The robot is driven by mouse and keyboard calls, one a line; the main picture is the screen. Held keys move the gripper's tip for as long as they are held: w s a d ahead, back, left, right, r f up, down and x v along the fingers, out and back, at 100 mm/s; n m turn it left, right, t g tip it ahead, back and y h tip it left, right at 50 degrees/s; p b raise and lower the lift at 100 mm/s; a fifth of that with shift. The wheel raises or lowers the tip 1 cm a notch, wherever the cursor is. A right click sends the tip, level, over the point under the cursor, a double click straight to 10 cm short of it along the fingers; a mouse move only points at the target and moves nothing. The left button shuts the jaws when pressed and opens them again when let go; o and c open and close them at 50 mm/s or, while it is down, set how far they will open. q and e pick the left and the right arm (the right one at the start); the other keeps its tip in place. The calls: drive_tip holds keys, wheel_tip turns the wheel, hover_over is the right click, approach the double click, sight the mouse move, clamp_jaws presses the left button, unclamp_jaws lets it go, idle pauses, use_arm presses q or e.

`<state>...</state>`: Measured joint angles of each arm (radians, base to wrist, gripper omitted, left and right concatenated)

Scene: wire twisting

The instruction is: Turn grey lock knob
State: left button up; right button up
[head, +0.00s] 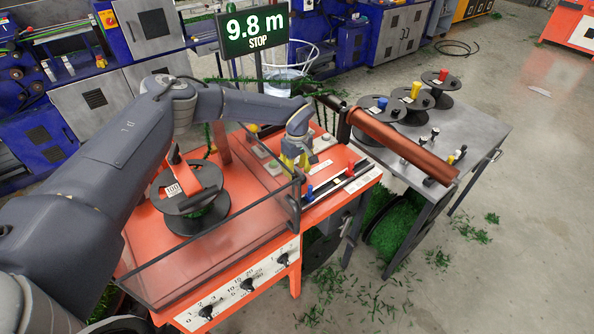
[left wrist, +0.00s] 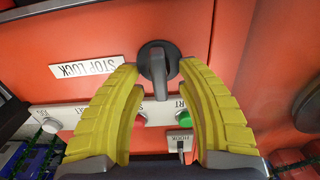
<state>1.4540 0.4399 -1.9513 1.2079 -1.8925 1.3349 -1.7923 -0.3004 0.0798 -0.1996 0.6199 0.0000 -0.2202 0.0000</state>
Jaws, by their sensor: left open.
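The grey lock knob (left wrist: 157,64) shows in the left wrist view on an orange panel, to the right of a white "STOP LOCK" label (left wrist: 87,67). Its handle points down in the picture. My left gripper (left wrist: 158,68) is open, with one yellow fingertip on each side of the knob. I cannot tell whether either finger touches it. In the head view my left gripper (head: 291,160) reaches down over the orange machine's top, and the knob is hidden there behind it. My right gripper is not in view.
A green button (left wrist: 183,113) and a "HOOK" switch (left wrist: 181,141) lie close below the knob. In the head view a clear guard (head: 215,245) and a black spool (head: 190,205) stand left of the gripper. A copper-coloured roller (head: 400,145) lies to its right. The display (head: 254,31) reads "9.8 m STOP".

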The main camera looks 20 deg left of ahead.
use_arm(q)
clamp_jaws()
drive_tip(key=shift+n, duration=0.3)
drive_tip(key=n, duration=0.3)
drive_tip(key=shift+s+n, duration=0.15)
drive_tip(key=shift+n, duration=0.15)
drive_tip(key=n, duration=0.4)
drive_tip(key=shift+s, duration=0.1)
drive_tip(key=n, duration=0.5)
drive_tip(key=shift+s, duration=0.15)
drive_tip(key=shift+n, duration=1.9)
